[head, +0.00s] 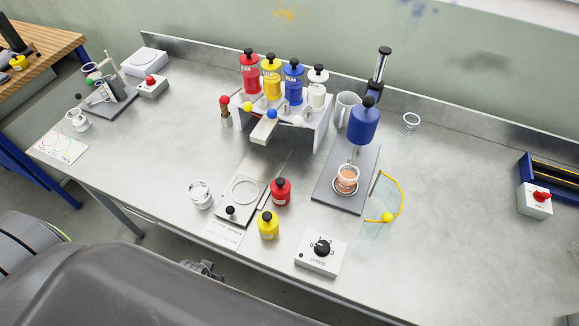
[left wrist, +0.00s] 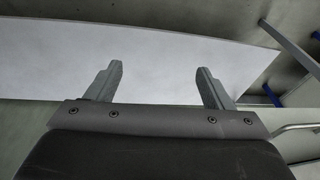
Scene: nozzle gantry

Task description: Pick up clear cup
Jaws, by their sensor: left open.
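Clear cups stand in several places in the head view. One clear cup (head: 200,193) stands on the bench at front left of the nozzle gantry (head: 318,125). Another clear cup (head: 410,124) stands at the back right, near the wall ledge. A cup with orange contents (head: 347,179) sits on the grey stand under the blue bottle. A further clear-looking cup (head: 77,120) is at the far left. My left gripper (left wrist: 160,72) is open and empty in the left wrist view, with no cup between its fingers. My right gripper is not in view.
Red (head: 281,191) and yellow (head: 268,224) bottles stand near the front-left cup, beside a plate with a ring (head: 243,193). A dial box (head: 321,252) is at the front edge. A yellow-edged clear guard (head: 380,218) stands right of the stand.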

